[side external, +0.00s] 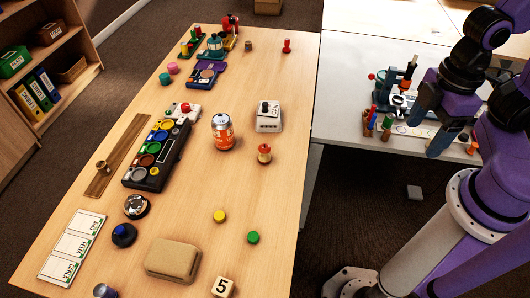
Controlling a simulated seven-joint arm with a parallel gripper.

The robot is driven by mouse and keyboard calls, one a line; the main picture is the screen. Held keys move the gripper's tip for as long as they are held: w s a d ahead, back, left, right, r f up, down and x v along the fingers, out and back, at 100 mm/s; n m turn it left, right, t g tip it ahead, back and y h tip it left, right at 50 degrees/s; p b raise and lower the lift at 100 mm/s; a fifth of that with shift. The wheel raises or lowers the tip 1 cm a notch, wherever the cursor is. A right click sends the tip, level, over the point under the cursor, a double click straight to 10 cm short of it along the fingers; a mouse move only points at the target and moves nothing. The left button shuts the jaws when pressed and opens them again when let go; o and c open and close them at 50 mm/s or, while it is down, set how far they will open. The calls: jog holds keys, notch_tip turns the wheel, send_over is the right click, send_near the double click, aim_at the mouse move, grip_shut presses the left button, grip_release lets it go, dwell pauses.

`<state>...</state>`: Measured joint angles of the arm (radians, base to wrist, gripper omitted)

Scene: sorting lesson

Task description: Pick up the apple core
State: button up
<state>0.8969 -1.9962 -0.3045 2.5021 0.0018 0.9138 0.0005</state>
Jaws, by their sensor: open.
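A small object with red ends and a pale middle, which looks like the apple core (264,153), stands on the wooden table right of an orange can.
The orange can (223,132) and a white switch box (268,117) stand close to the apple core. A black tray of coloured discs (157,152) lies further left. Yellow (219,216) and green (253,237) discs lie nearer the front. The table right of the apple core is clear.

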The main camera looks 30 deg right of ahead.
jog(key=w+a+f+n+t+h, duration=0.6)
jog(key=w+a+f+n+h, duration=0.25)
jog(key=w+f, duration=0.4)
jog(key=n+t+y, duration=0.4)
jog(key=n+t, duration=0.3)
jog(key=n, duration=0.3)
send_near(266, 156)
jog(key=x, duration=0.9)
jog(key=shift+w+d+f, duration=0.2)
jog(key=shift+w+f, duration=0.05)
jog(key=c, duration=1.1)
